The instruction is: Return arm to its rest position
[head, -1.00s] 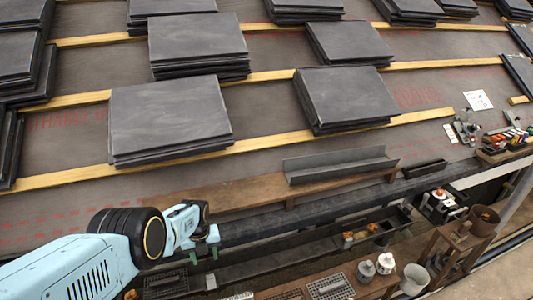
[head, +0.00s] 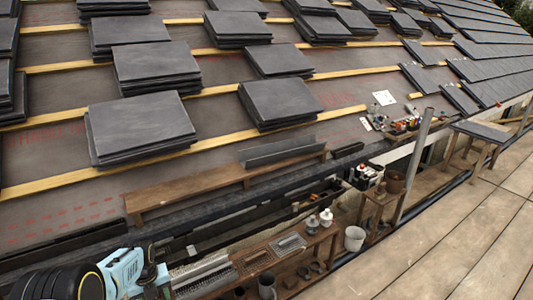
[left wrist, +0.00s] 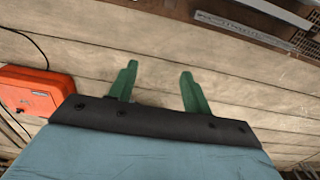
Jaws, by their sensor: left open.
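My left arm comes in at the bottom left of the head view. Its wrist (head: 125,270) is low there, below the roof edge, and the fingertips are not clear in that view. In the left wrist view my left gripper (left wrist: 158,80) shows two green fingers spread apart with nothing between them. They are over pale wooden planks (left wrist: 150,38). My right arm and right gripper are not in view.
Stacks of dark slates (head: 140,120) lie on the battened roof. A wooden bench (head: 215,185) with a grey metal channel (head: 282,151) runs along the eave. A white bucket (head: 354,238) stands by the lower shelf. An orange case (left wrist: 38,92) lies on the planks.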

